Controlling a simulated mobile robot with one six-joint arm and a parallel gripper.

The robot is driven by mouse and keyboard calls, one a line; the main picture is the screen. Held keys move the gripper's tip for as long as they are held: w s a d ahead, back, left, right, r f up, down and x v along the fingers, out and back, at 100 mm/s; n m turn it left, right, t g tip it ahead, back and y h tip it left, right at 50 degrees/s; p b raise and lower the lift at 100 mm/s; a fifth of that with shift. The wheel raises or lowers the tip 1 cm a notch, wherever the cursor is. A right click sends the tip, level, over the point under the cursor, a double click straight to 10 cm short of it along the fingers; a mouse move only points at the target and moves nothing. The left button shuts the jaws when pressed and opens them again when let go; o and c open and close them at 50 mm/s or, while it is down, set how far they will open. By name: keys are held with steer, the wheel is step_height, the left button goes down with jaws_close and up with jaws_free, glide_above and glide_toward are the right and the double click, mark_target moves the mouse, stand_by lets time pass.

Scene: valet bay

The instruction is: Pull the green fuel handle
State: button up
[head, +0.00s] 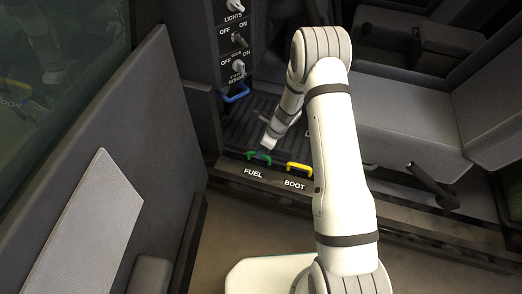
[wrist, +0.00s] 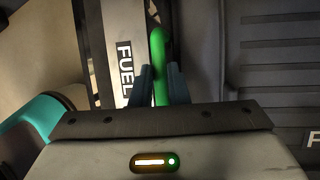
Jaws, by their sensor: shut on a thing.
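The green fuel handle (head: 258,157) sits on the sill above the word FUEL in the head view. In the wrist view the green handle (wrist: 158,45) runs upright in the picture, beside the FUEL label. My gripper (wrist: 160,75) has its two dark fingers on either side of the handle and is shut on it. In the head view my gripper (head: 264,153) reaches down to the handle from above, and its fingertips are small and partly hidden there.
A yellow BOOT handle (head: 299,168) is just right of the green one. A blue handle (head: 236,93) is below the switch panel (head: 238,40). The open door (head: 110,160) stands at the left. A grey seat (head: 410,125) is at the right.

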jaws_close()
step_height(320, 180, up, 3)
steer(key=p, duration=0.3)
steer(key=shift+r, duration=0.2)
steer(key=shift+f, duration=0.1)
steer(key=o, duration=0.6)
jaws_free()
steer(key=shift+c, duration=0.2)
steer(key=shift+o, duration=1.1)
steer(key=p+v, duration=0.3)
steer(key=v, duration=0.5)
